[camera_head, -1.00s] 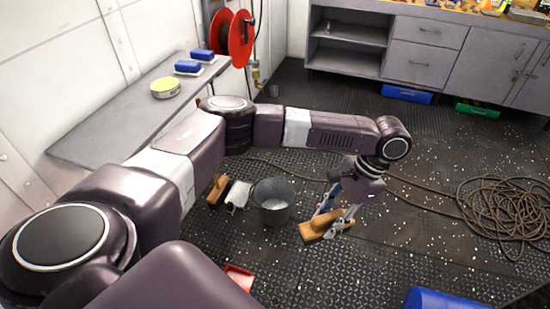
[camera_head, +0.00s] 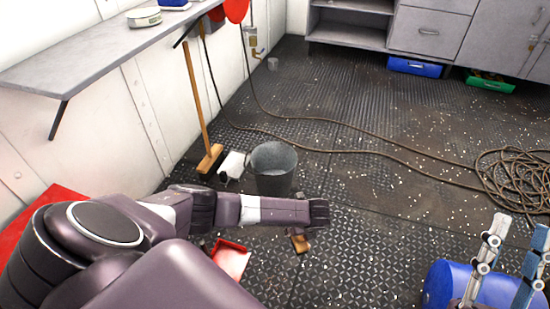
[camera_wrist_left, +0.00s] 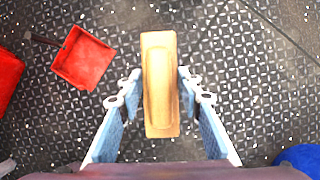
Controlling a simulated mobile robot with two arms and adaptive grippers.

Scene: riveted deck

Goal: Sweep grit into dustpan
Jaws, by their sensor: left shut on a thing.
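A wooden hand brush (camera_wrist_left: 160,85) is between the fingers of my left gripper (camera_wrist_left: 160,88), which is shut on it. In the head view, my own arm hides most of the left gripper, and only part of the brush (camera_head: 301,243) shows below it. The red dustpan (camera_head: 231,259) lies on the floor to the left of the brush. It also shows in the left wrist view (camera_wrist_left: 83,60), with a dark handle at its upper left. White grit (camera_head: 447,204) is scattered widely over the dark floor. My right gripper (camera_head: 510,260) is open and empty at the right edge.
A grey bucket (camera_head: 272,170) stands beyond my left arm. A wooden push broom (camera_head: 203,120) stands against the wall by a white item (camera_head: 233,166). A blue cylinder (camera_head: 440,285) is at lower right. Hose coils (camera_head: 515,180) lie at right. Open floor lies between.

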